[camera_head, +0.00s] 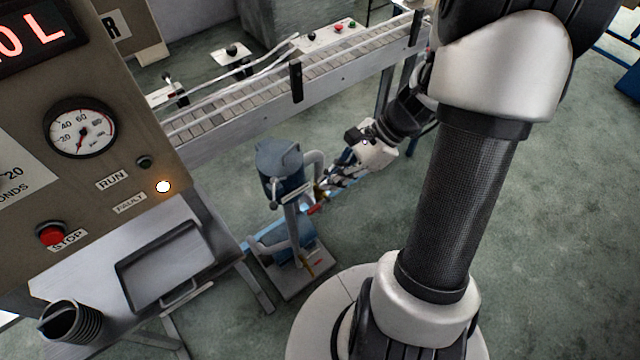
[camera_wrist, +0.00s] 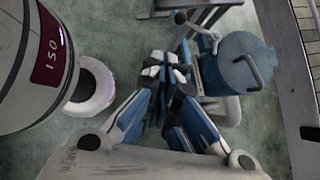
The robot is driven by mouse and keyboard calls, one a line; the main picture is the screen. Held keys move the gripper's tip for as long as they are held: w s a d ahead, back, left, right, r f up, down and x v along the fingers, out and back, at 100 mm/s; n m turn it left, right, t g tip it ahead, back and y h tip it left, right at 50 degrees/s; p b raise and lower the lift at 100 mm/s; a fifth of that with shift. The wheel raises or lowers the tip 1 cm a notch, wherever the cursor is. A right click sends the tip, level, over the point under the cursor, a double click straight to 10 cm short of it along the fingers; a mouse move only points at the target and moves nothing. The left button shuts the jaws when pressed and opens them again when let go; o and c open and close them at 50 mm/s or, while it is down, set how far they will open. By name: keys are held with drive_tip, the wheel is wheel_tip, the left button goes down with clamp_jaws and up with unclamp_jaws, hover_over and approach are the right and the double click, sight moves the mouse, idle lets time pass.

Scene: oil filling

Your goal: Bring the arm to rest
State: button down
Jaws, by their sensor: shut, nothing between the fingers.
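My gripper (camera_head: 330,184) is at the end of my arm, which reaches out past the middle of the head view and bends down beside a blue pump-like unit (camera_head: 280,160). In the wrist view my gripper's fingers (camera_wrist: 168,68) are shut together and hold nothing. The blue unit (camera_wrist: 243,62) also shows there, to the right of the fingertips. In the head view the gripper overlaps the unit's right side; I cannot tell whether they touch.
A conveyor (camera_head: 330,66) runs behind the unit. At left stands a control panel with a gauge (camera_head: 80,127), a red stop button (camera_head: 50,234) and a lit lamp (camera_head: 163,187). Below it a metal table holds a tray (camera_head: 165,262) and a dark ribbed cup (camera_head: 70,324). Open floor lies right.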

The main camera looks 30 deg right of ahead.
drive_tip(key=shift+d+r, duration=0.1)
drive_tip(key=shift+r, duration=0.25)
drive_tip(key=shift+s+d, duration=0.1)
drive_tip(key=s+a+r+n+t+h+b, duration=0.1)
drive_tip(key=s+a+r+n+h, duration=0.3)
drive_tip(key=n, duration=0.6)
drive_tip(key=s+a+r+n+t+h+b, duration=0.1)
drive_tip(key=s+a+r+n+h+b, duration=0.2)
drive_tip(key=s+a+r+n, duration=0.3)
wheel_tip(320, 180, up, 3)
drive_tip(key=n, duration=0.4)
drive_tip(key=shift+n+t+h, duration=0.4)
drive_tip(key=c, duration=2.4)
unclamp_jaws()
drive_tip(key=shift+a+f, duration=0.1)
